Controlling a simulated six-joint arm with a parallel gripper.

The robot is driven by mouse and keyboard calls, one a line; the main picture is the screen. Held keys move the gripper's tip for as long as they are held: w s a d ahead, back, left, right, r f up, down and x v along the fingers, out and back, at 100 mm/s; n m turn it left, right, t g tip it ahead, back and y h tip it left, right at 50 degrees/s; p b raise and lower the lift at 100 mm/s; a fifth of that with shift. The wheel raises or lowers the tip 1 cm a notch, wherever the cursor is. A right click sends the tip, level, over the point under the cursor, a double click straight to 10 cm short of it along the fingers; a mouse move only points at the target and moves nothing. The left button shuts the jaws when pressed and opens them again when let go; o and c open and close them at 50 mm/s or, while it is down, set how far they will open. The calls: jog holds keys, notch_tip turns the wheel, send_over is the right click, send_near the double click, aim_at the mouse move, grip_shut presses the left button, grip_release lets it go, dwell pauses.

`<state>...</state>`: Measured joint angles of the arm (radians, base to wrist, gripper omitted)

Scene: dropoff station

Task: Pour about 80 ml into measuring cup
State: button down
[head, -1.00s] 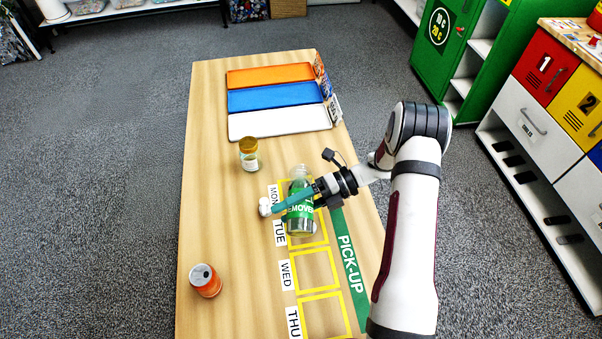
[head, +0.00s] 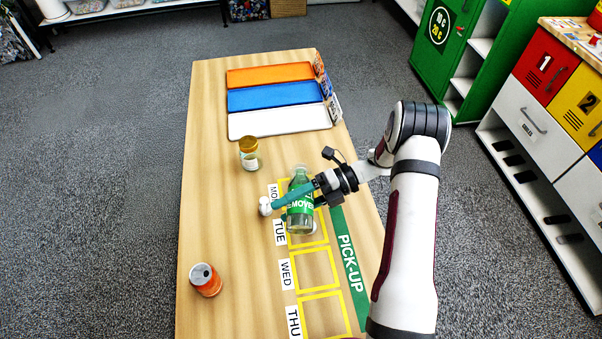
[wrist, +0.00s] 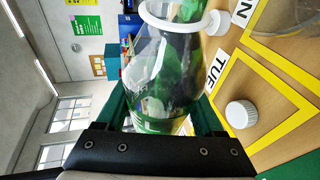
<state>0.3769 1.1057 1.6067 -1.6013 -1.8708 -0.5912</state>
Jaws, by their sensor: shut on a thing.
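My gripper (head: 276,202) has teal fingers and is shut on a clear bottle with a green "REMOVER" label (head: 299,205). In the wrist view the bottle (wrist: 165,85) lies between the fingers, with liquid showing inside; a white ring shows around its far part. The bottle is over the MON and TUE squares. A clear curved edge (wrist: 290,15) shows at the top right corner of the wrist view; I cannot tell if it is the measuring cup. No measuring cup is clearly visible in the head view. A white cap (wrist: 240,113) lies in the TUE square.
A jar with a yellow-brown lid (head: 249,153) stands behind the bottle. White, blue and orange trays (head: 280,122) lie at the table's far end. The WED square (head: 314,270) and THU square are empty.

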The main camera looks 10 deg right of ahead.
jog(key=shift+s+r, duration=0.1)
jog(key=shift+r, duration=0.05)
jog(key=shift+s+a+r+m+p, duration=0.2)
jog(key=shift+s+m+p, duration=0.15)
jog(key=shift+s, duration=0.25)
dwell(0.5)
jog(key=shift+m+g+y+p, duration=0.3)
jog(key=shift+m+g+p, duration=0.1)
jog(key=shift+p, duration=0.1)
dwell(1.4)
jog(key=shift+s+f+n+t, duration=0.1)
jog(key=shift+f+n+t, duration=0.25)
jog(key=shift+n, duration=0.4)
notch_tip(320, 180, down, 2)
jog(key=shift+s+f+n+t+h, duration=0.15)
jog(key=shift+n+t+h, duration=0.3)
jog(key=shift+n+h, duration=0.35)
jog(key=shift+n, duration=0.3)
jog(key=shift+t, duration=0.3)
